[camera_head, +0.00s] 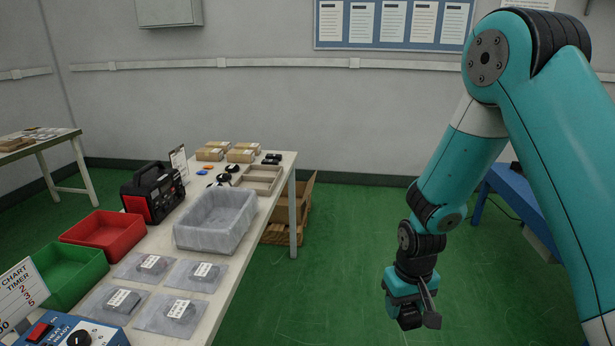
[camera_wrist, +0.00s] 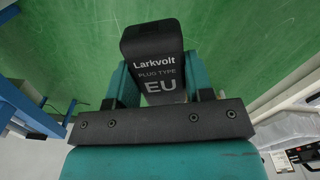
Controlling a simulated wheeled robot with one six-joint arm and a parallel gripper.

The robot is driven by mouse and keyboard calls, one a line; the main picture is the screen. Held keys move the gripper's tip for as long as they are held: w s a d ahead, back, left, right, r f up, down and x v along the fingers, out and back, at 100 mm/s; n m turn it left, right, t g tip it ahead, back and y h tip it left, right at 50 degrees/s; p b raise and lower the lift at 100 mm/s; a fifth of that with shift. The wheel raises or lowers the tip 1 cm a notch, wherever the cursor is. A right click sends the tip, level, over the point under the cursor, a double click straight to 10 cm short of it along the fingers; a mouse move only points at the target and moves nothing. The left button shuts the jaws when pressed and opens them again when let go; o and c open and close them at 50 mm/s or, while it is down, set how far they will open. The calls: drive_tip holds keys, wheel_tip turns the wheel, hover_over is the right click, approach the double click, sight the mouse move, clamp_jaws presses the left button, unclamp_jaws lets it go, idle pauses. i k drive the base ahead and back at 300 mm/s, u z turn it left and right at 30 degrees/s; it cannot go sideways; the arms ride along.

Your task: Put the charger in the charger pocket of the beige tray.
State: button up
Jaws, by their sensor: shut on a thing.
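My gripper (camera_head: 408,306) hangs over the green floor to the right of the long table, well apart from it. It is shut on a black charger (camera_wrist: 158,62), which shows between the teal fingers in the wrist view with the print "Larkvolt PLUG TYPE EU". The charger's far end and prongs are not visible. The beige tray (camera_head: 277,183) lies at the far right part of the table, with divided compartments. Its pockets are too small in the picture to tell which is the charger pocket.
A grey lined bin (camera_head: 215,222) stands in front of the tray. Red (camera_head: 101,231) and green (camera_head: 72,273) bins, several bagged items and a black-red power unit (camera_head: 152,190) fill the table (camera_head: 225,290). Cardboard boxes (camera_head: 243,152) sit behind. The floor between table and arm is clear.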

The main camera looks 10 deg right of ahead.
sight(255, 187)
drive_tip(key=z, duration=0.6)
drive_tip(key=i, duration=1.6)
drive_tip(key=u, duration=0.25)
drive_tip(key=i, duration=1.1)
drive_tip(key=u, duration=0.85)
